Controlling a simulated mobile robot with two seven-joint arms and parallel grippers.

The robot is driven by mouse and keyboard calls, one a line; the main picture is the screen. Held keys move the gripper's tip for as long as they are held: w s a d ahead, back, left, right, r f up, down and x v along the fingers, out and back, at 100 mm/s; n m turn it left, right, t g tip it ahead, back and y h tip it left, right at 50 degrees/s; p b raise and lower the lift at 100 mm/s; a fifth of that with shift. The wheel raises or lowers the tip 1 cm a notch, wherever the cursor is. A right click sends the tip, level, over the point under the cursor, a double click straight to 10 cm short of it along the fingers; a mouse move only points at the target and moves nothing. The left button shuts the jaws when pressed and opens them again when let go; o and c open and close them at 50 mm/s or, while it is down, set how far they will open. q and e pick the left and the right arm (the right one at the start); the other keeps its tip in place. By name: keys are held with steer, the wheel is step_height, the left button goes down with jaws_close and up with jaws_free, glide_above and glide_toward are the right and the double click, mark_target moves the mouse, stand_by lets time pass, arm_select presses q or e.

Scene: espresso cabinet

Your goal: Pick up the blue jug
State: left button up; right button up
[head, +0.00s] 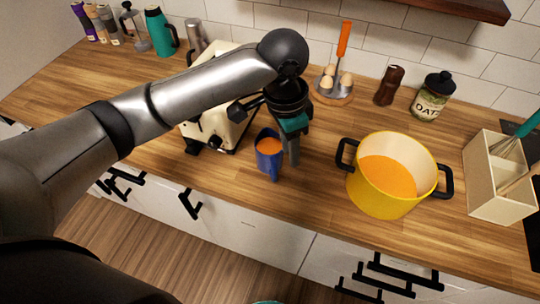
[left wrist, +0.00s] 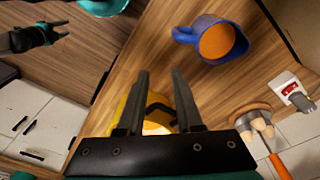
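The blue jug (head: 262,167) stands upright near the front edge of the wooden counter, with orange contents. It shows at the upper right in the left wrist view (left wrist: 238,47), its handle toward the fingers. My left gripper (head: 293,160) is just right of the jug in the head view, pointing down. In the left wrist view the left gripper (left wrist: 159,75) has its two fingers apart with nothing between them at the tips; the jug is outside them. My right gripper (left wrist: 62,30) appears at the upper left there, over the floor, fingers apart.
A yellow pot (head: 375,201) with orange contents stands right of the left gripper. A cream toaster (head: 215,134) is behind left of the jug. An egg holder (head: 333,92), a brown mill (head: 389,86), an oats jar (head: 431,97) and a utensil box (head: 490,190) stand farther off.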

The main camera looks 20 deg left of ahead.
mark_target(275, 173)
arm_select(q)
steer(key=shift+y, duration=0.6)
steer(key=a+f, duration=0.1)
steer(key=f, duration=0.1)
steer(key=a+f, duration=0.1)
steer(key=f, duration=0.1)
steer(key=a+f, duration=0.1)
steer(key=f, duration=0.1)
steer(key=shift+w+b, duration=0.3)
steer(key=shift+b, duration=0.1)
steer(key=shift+w+f+b, duration=0.15)
steer(key=shift+f+b, duration=0.15)
steer(key=shift+f, duration=2.9)
jaws_close()
steer(key=shift+r, duration=0.1)
